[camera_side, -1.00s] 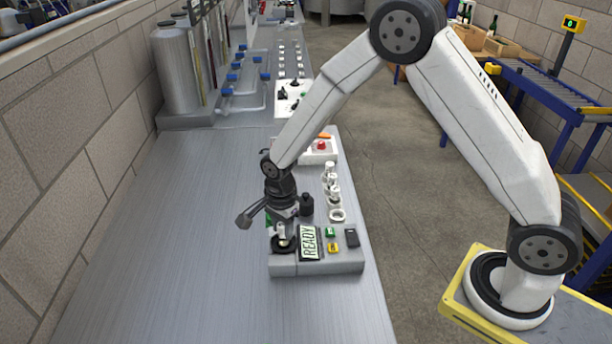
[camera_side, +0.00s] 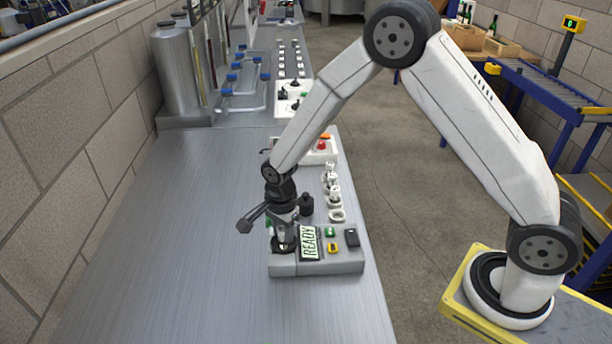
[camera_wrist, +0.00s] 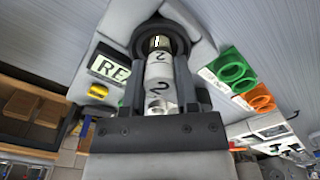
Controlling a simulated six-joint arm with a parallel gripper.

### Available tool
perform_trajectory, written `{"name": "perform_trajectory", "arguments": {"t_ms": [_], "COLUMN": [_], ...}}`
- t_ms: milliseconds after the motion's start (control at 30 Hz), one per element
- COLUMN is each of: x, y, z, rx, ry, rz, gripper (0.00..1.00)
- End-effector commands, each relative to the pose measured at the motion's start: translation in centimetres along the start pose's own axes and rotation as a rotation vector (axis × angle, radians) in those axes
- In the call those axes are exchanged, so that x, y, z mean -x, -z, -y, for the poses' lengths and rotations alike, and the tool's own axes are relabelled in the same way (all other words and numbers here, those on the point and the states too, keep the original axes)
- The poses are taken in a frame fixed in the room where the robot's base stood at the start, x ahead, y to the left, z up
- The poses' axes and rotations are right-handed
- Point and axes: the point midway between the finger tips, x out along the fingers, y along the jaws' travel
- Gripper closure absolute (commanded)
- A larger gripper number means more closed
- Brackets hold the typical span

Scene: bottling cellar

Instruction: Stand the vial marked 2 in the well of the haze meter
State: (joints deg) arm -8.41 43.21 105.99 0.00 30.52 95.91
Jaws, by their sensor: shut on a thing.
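The vial marked 2 (camera_wrist: 158,85) is between the two fingers of my gripper (camera_wrist: 160,62) in the wrist view. My gripper is shut on it. The vial's far end, with yellowish content, lies within the dark ring of the well (camera_wrist: 146,28). How deep it sits I cannot tell. In the side view my gripper (camera_side: 284,238) is low over the left end of the grey haze meter (camera_side: 318,267), and the vial looks upright at the well. The meter's display (camera_side: 311,242) reads READY.
A small black cylinder (camera_side: 306,205) stands close behind the meter. A row of white pieces (camera_side: 331,180) and a white ring (camera_side: 337,215) stand farther back. The bench's left side is clear.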

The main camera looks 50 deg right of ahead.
Motion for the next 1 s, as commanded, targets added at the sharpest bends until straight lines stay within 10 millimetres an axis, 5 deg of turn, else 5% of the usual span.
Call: {"name": "perform_trajectory", "arguments": {"t_ms": [1000], "x": [-1.8], "y": [0.0], "z": [0.0], "rx": [0.000], "ry": [0.001], "rz": [0.000], "gripper": [1.00]}}
